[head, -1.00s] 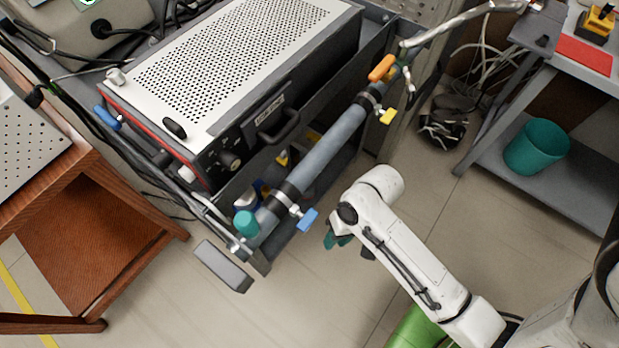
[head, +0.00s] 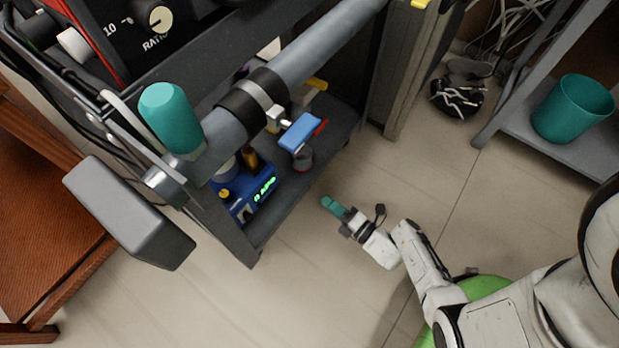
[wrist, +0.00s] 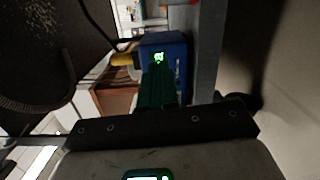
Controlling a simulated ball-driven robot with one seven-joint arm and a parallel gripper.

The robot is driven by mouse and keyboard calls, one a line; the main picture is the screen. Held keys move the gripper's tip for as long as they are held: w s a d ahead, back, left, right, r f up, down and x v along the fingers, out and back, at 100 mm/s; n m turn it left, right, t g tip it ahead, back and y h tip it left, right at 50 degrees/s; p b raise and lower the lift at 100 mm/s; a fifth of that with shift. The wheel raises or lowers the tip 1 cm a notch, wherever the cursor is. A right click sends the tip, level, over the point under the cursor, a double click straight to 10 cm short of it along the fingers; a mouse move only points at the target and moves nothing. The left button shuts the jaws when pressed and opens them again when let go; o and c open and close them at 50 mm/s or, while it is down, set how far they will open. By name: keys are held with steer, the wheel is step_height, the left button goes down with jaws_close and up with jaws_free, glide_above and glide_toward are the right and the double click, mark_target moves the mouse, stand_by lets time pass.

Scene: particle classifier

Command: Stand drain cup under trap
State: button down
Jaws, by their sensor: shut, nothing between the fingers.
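My gripper (head: 333,206), with teal fingers, is shut and empty. It is low over the floor, just right of the cart's lower shelf (head: 315,140). In the wrist view its fingers (wrist: 160,87) point at a blue box with a lit green display (wrist: 163,50). A teal rounded cylinder (head: 168,115) stands at the near end of the grey pipe (head: 325,48); I cannot tell whether it is the trap. A small dark round piece (head: 303,160) is on the lower shelf below the blue valve handle (head: 300,132). I cannot tell whether it is the drain cup.
The blue box (head: 245,190) sits on the lower shelf. A grey block (head: 130,212) juts out at the pipe's near end. A teal bin (head: 572,110) stands on a grey shelf at right. Cables (head: 460,95) lie behind. The floor around my gripper is clear.

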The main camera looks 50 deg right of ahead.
steer(key=d+f+m+h, duration=0.1)
steer(key=m, duration=0.1)
steer(key=b, duration=0.4)
glide_toward(299, 161)
steer(key=w+a, duration=0.2)
steer(key=w, duration=0.1)
steer(key=shift+w+d+f, duration=0.1)
steer(key=shift+w+d, duration=0.65)
steer(key=shift+w, duration=0.05)
steer(key=shift+w+d, duration=0.35)
steer(key=shift+d, duration=0.15)
